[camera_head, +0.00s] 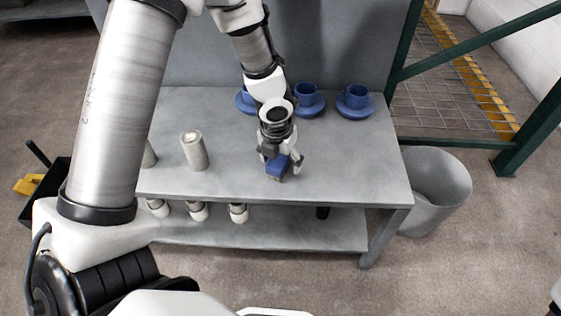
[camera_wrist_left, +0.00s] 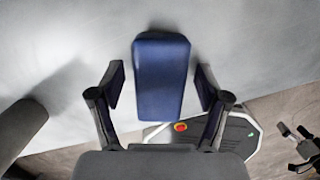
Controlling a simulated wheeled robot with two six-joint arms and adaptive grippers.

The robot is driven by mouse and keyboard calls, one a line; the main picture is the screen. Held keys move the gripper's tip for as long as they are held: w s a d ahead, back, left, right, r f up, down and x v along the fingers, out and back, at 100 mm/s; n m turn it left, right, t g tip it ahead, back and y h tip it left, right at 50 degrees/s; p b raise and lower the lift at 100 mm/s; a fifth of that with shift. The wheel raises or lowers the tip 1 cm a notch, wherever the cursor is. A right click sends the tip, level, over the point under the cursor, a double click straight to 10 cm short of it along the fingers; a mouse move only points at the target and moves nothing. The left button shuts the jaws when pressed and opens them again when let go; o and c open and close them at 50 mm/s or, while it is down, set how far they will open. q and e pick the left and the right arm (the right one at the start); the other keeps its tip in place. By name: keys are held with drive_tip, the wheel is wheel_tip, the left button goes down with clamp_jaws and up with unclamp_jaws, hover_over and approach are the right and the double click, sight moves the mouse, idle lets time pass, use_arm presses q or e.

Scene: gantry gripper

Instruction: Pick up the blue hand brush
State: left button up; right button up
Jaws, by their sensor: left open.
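The blue hand brush (camera_head: 278,169) lies on the grey table near its front edge, below my left gripper. In the left wrist view the brush (camera_wrist_left: 161,75) is a blue block pointing away from the wrist. My left gripper (camera_head: 282,163) is open. Its fingers (camera_wrist_left: 160,90) stand on either side of the brush, with a gap on both sides. The near end of the brush is close to the gripper's palm. My right gripper is not in view.
The grey table (camera_head: 350,165) holds blue flanged parts (camera_head: 355,101) at the back and a metal cylinder (camera_head: 194,150) at left. White-capped cylinders (camera_head: 197,210) stand on the lower shelf. A grey bin (camera_head: 435,190) stands right of the table. The table's right part is clear.

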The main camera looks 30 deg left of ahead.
sight(280, 156)
use_arm(q)
drive_tip(key=shift+f, duration=0.2)
drive_tip(key=c, duration=1.3)
drive_tip(key=shift+r, duration=0.1)
drive_tip(key=shift+r, duration=0.3)
wheel_tip(280, 156, up, 10)
drive_tip(key=p, duration=0.9)
drive_tip(key=shift+f, duration=0.1)
